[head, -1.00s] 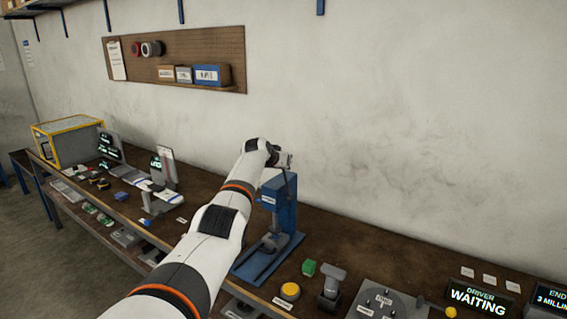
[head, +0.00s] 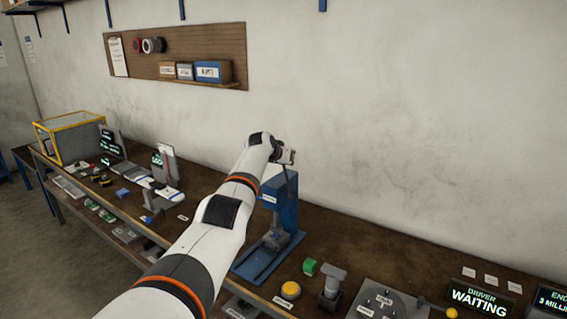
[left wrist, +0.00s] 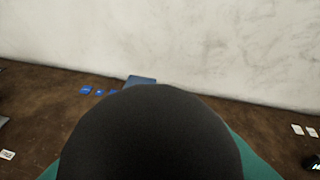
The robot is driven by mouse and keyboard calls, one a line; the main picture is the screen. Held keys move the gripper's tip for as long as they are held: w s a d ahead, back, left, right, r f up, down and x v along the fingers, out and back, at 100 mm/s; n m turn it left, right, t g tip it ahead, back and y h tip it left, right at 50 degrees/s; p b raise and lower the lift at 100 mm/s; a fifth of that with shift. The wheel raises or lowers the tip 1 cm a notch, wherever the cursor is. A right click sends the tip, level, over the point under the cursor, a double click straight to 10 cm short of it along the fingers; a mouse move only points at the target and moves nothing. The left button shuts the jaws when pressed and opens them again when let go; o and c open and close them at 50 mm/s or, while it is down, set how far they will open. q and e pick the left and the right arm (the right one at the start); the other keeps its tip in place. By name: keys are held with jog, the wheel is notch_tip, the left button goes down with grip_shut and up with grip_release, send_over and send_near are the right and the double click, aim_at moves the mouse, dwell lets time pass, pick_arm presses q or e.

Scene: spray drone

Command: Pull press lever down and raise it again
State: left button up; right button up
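The blue press (head: 284,208) stands on the bench in the middle of the head view, its base plate towards me. My left arm reaches across from the lower left. My left gripper (head: 286,156) is at the upper end of the press, where the lever is; the lever is mostly hidden there. In the left wrist view a large dark rounded shape (left wrist: 150,135) fills the lower middle, with teal edges beside it. It hides the fingers, and I cannot tell their grip. A blue corner of the press (left wrist: 140,80) shows behind it. My right gripper is out of view.
A sign reading "DRIVER WAITING" (head: 480,297) stands farther right. The wall is close behind; the bench behind the fixture is clear.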

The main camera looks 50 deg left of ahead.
pick_arm(q)
jog(key=shift+s+d+r+b, duration=0.1)
jog(key=shift+s+r+b, duration=0.1)
jog(key=shift+s, duration=0.25)
jog(key=shift+s+d+r+b, duration=0.1)
jog(key=shift+s+r+b, duration=0.1)
jog(key=shift+s, duration=0.25)
jog(key=b+v, duration=0.3)
jog(key=v, duration=0.7)
jog(key=shift+w+r+b, duration=0.15)
jog(key=shift+r+b, duration=0.05)
jog(key=shift+b, duration=0.1)
jog(key=shift+d, duration=0.1)
